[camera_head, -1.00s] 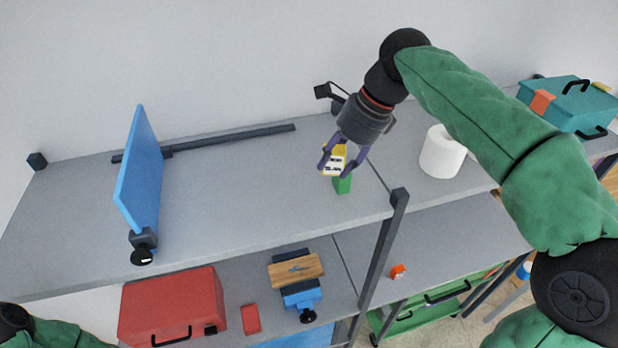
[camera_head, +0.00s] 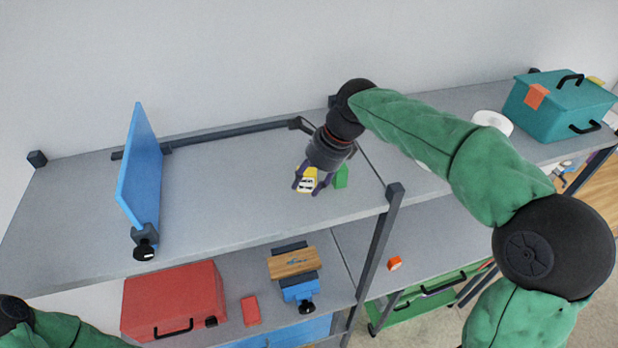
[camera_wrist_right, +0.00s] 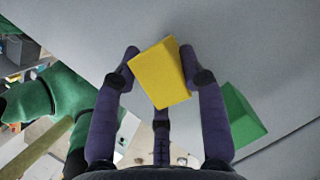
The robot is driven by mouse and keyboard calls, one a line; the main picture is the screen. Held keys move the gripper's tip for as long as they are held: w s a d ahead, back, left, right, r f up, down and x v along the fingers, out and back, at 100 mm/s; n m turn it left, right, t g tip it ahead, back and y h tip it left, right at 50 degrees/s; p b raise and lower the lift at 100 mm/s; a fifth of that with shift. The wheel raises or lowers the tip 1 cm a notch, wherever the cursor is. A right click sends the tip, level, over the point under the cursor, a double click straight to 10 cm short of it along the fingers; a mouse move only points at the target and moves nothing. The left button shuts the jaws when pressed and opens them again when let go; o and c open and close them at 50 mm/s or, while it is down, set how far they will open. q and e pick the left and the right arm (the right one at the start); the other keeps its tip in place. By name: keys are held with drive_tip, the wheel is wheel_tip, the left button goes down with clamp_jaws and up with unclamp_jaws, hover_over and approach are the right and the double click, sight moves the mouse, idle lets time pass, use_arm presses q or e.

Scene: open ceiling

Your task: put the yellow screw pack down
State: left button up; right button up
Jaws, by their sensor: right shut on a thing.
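The yellow screw pack (camera_head: 306,180) is between the fingers of my right gripper (camera_head: 314,186), over the upper grey shelf. In the right wrist view the pack (camera_wrist_right: 161,73) shows its plain yellow face, with the purple fingers (camera_wrist_right: 158,72) closed on its two sides. In the head view its white label faces the camera. I cannot tell whether its underside touches the shelf. A green block (camera_head: 341,177) stands on the shelf just right of the gripper; it also shows in the wrist view (camera_wrist_right: 242,114). Of my left arm only a green part shows at the lower left; its gripper is not visible.
The upper grey shelf (camera_head: 230,200) is clear between the gripper and an upright blue panel (camera_head: 142,170) at left. A dark post (camera_head: 385,230) stands at the shelf's front right. A white roll (camera_head: 493,122) and a teal toolbox (camera_head: 560,105) are at right.

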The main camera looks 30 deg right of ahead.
drive_tip(key=o, duration=1.2)
drive_tip(key=shift+f, duration=0.15)
drive_tip(key=shift+d+r, duration=0.15)
drive_tip(key=shift+r, duration=0.5)
drive_tip(key=b+v, duration=0.1)
drive_tip(key=v, duration=1)
drive_tip(key=shift+s, duration=0.15)
